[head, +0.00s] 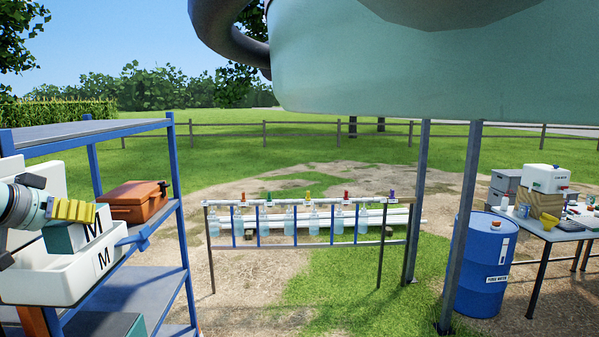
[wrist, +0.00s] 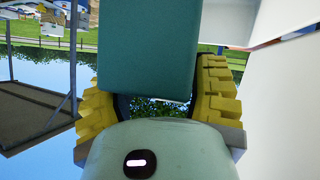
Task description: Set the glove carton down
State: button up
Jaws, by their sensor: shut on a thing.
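The glove carton (head: 62,238) is teal with a pale face marked M. It shows at the left of the head view, at the white bin (head: 45,284), whose front also bears an M. My gripper (head: 72,211) has yellow ridged fingers shut on the carton. In the wrist view the teal carton (wrist: 148,45) sits between both fingers, and a pale bin wall (wrist: 285,110) is close on the right. The carton's lower part is hidden behind the bin's front wall in the head view. I cannot tell whether its underside touches the bin floor.
The bin is on a blue-framed shelf rack (head: 182,245). An orange case (head: 135,203) sits on the same rack, right of the bin. A rail with hanging bottles (head: 313,222) stands mid-view. A blue drum (head: 484,265) and a loaded table (head: 548,232) are at right.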

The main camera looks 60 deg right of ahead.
aim_at(45, 231)
jog(key=shift+f+p, duration=1.2)
jog(key=shift+p, duration=0.3)
jog(key=shift+f, duration=0.45)
jog(key=shift+f, duration=0.15)
jog(key=o, duration=1)
jog(key=shift+r, duration=0.3)
jog(key=b+v, duration=0.1)
jog(key=v, duration=0.1)
jog(key=b+v, duration=0.4)
jog(key=shift+a+f, duration=0.1)
jog(key=shift+a, duration=0.3)
jog(key=shift+s+a+r, duration=0.2)
jog(key=shift+a+r, duration=0.1)
